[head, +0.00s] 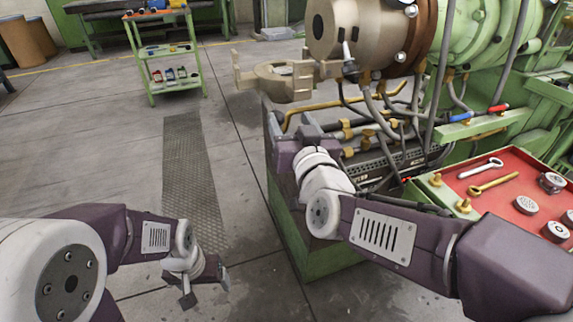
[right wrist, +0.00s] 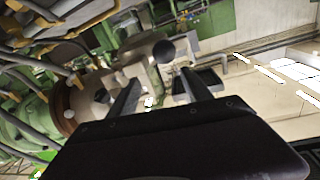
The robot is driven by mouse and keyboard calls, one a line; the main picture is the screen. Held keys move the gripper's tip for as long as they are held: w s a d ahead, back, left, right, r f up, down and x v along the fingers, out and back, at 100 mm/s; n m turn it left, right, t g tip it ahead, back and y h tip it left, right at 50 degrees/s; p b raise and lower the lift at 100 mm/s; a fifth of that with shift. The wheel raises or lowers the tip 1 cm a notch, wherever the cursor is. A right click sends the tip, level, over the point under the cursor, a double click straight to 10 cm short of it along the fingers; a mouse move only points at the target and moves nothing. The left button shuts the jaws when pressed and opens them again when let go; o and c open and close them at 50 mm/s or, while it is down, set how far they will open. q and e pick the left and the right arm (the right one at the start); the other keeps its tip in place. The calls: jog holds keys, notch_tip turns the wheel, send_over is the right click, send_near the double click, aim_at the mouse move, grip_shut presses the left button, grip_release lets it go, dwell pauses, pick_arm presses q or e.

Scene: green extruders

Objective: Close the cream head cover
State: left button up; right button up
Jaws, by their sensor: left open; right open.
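The cream head cover (head: 283,82) hangs swung out to the left of the cream extruder head (head: 333,28), so it stands open. A hinge-like arm joins it to the head on its right. My right gripper (head: 292,124) is open and empty, just below the cover and apart from it. In the right wrist view its two dark fingers (right wrist: 160,92) are spread, with the cream head (right wrist: 98,92) beyond them; I cannot clearly make out the cover there. My left gripper (head: 205,287) is open and empty, low over the floor at bottom left.
The green extruder (head: 480,45) with hoses and pipes fills the right side. A red tray (head: 485,210) with wrenches and round parts lies at right. A green shelf cart (head: 165,55) stands at back left.

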aim_at(273, 109)
jog(key=shift+y, duration=0.3)
jog(key=w+a+f+b, duration=0.1)
jog(key=w, duration=0.1)
jog(key=w+a+f+b, duration=0.1)
jog(key=w, duration=0.2)
jog(key=w+a+f+b, duration=0.1)
jog(key=w, duration=0.1)
jog(key=shift+w+a, duration=0.2)
jog(key=shift+w, duration=0.2)
jog(key=shift+w+a+r, duration=0.15)
jog(key=shift+w, duration=0.4)
pick_arm(q)
jog(key=f, duration=0.5)
jog(key=shift+w+a+f, duration=0.1)
jog(key=shift+w+f, duration=0.1)
jog(key=shift+w, duration=0.05)
pick_arm(e)
grip_shut()
